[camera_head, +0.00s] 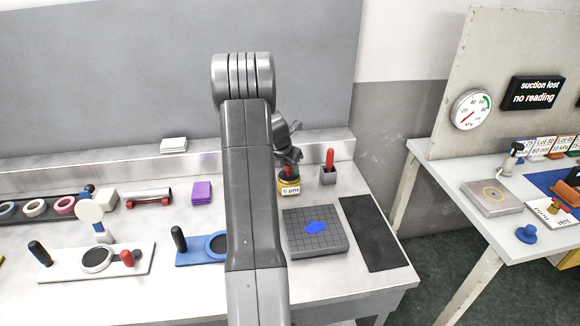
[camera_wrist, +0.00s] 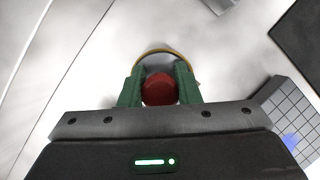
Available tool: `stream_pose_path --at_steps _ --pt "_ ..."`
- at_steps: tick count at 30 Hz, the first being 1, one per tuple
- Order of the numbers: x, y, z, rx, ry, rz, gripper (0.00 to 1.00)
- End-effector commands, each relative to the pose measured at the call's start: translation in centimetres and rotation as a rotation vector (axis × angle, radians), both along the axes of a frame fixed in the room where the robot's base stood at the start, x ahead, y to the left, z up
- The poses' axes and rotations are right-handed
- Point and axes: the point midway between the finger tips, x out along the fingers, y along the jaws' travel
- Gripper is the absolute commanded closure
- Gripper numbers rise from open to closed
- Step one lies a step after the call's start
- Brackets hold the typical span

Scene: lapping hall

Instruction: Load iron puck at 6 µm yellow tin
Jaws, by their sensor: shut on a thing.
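The yellow tin (camera_head: 290,189) with a white label stands on the bench, just left of the gridded block's back edge; its print is too small to read surely. My gripper (camera_head: 289,158) is above the tin, partly hidden by my arm. In the wrist view, my gripper (camera_wrist: 160,82) has green fingers shut on a round red handle (camera_wrist: 159,90). A yellow rim (camera_wrist: 163,52) curves behind the fingers. What is under the red handle is hidden, so I cannot tell if the iron puck is there or whether it touches the tin.
A grey gridded block (camera_head: 313,244) with a blue patch stands in front of the tin. A grey holder (camera_head: 328,176) with a red-handled thing is right of it, and a black mat (camera_head: 375,233) lies at the bench's right end. A blue plate (camera_head: 190,258) is left of my arm.

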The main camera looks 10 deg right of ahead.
Motion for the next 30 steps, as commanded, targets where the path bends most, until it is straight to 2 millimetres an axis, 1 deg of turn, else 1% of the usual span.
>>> stream_pose_path --at_steps 16,20,30 --pt "-0.1 0.0 0.0 0.001 0.003 -0.001 0.92" --pt "-0.1 0.0 0.8 0.001 0.002 0.000 0.92" --pt "0.0 0.0 3.6 0.000 0.000 0.001 0.92"
